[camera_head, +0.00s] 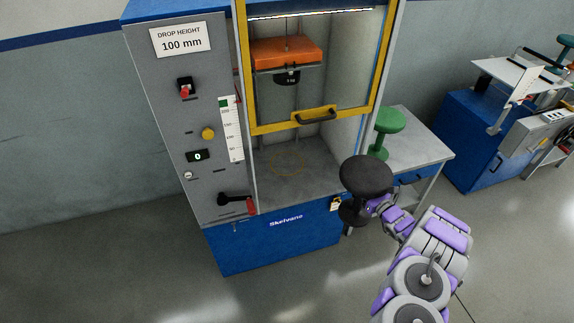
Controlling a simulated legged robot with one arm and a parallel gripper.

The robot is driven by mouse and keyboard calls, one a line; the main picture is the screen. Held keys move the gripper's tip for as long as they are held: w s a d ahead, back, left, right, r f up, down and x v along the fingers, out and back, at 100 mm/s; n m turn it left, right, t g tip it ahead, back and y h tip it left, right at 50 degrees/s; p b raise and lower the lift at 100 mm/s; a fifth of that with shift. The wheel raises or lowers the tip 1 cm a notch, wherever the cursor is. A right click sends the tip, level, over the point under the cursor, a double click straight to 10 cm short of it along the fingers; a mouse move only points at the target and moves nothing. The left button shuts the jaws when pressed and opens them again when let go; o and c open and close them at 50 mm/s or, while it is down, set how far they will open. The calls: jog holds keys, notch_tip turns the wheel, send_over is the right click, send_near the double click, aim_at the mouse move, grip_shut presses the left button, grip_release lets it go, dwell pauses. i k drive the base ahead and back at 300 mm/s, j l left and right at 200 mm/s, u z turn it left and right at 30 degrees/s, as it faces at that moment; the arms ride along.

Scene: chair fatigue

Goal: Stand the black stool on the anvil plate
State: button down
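The black stool (366,176) is upright, with a round seat above a short stem and a round base, at the front right corner of the test machine. My gripper (374,206) is at its stem below the seat and appears shut on it; the fingertips are partly hidden. The anvil plate (303,178) is the grey floor of the machine's chamber, marked with a thin yellow ring (286,163). The plate is bare, and the stool is to its right and nearer to me.
The yellow-framed guard (285,124) is raised, leaving an opening below. An orange drop weight (287,53) hangs above the plate. The control panel (176,125) is on the left. A green stool (390,122) stands on a side table (424,152) at right.

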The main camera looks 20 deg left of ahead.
aim_at(288, 163)
jog(key=i+j, duration=0.45)
jog(key=j, duration=0.25)
jog(key=i+j, duration=0.25)
jog(key=j, duration=0.1)
